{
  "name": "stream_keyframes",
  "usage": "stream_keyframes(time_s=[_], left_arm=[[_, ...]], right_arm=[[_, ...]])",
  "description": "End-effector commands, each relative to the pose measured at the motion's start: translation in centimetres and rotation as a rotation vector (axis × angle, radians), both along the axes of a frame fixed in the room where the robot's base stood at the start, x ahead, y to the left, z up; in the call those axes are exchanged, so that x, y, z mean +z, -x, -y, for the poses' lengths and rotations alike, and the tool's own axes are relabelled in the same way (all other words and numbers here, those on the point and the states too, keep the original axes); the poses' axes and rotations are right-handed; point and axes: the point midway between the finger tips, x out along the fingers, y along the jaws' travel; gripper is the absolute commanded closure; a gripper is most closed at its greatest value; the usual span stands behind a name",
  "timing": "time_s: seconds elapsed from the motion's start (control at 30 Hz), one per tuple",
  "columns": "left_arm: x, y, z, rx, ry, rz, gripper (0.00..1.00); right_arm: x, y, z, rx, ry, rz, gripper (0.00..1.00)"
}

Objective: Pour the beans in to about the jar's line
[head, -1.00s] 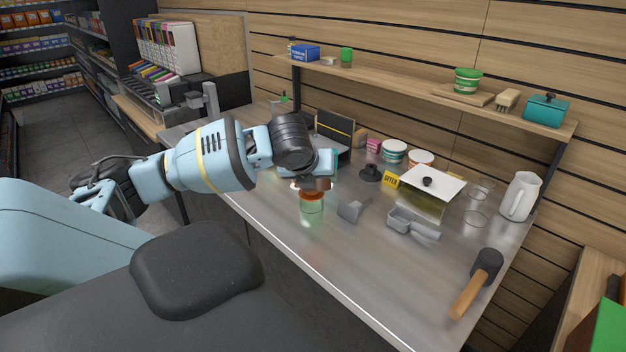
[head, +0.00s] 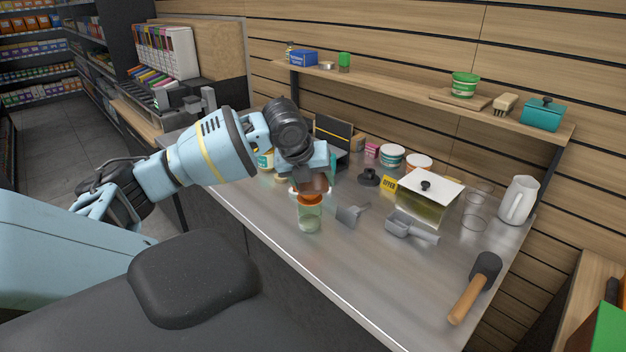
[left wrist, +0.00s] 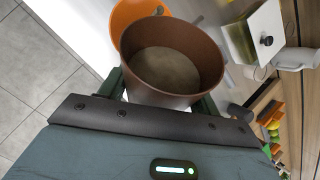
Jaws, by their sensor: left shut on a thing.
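My left gripper (left wrist: 170,95) is shut on a brown cup (left wrist: 173,70). In the head view the cup (head: 314,183) is held just above a clear, greenish jar (head: 310,219) on the counter. An orange piece, seemingly a funnel (head: 310,199), sits at the jar's mouth. In the left wrist view the orange piece (left wrist: 128,14) shows behind the cup's rim. The cup's inside looks dull grey-brown; I cannot tell whether beans lie in it. The jar's line cannot be made out, and its contents are unclear. My right gripper is not in view.
A mallet (head: 474,289) lies front right. The counter's front middle is clear.

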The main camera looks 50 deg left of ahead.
Motion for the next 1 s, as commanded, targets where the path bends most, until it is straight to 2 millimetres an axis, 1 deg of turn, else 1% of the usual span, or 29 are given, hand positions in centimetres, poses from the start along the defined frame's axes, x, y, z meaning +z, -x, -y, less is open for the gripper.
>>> stream_keyframes(time_s=[0.47,0.57,0.8,1.0], left_arm=[[0.09,-0.01,-0.04,0.001,0.001,0.001,0.67],[0.24,-0.07,-0.08,0.003,0.037,-0.023,0.67],[0.67,-0.01,0.11,0.002,0.19,-0.129,0.67],[0.68,0.08,0.17,-0.001,0.205,-0.143,0.67]], right_arm=[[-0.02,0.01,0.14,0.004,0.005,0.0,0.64],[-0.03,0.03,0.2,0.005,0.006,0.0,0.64],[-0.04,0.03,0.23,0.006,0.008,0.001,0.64],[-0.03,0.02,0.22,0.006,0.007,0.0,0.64]])
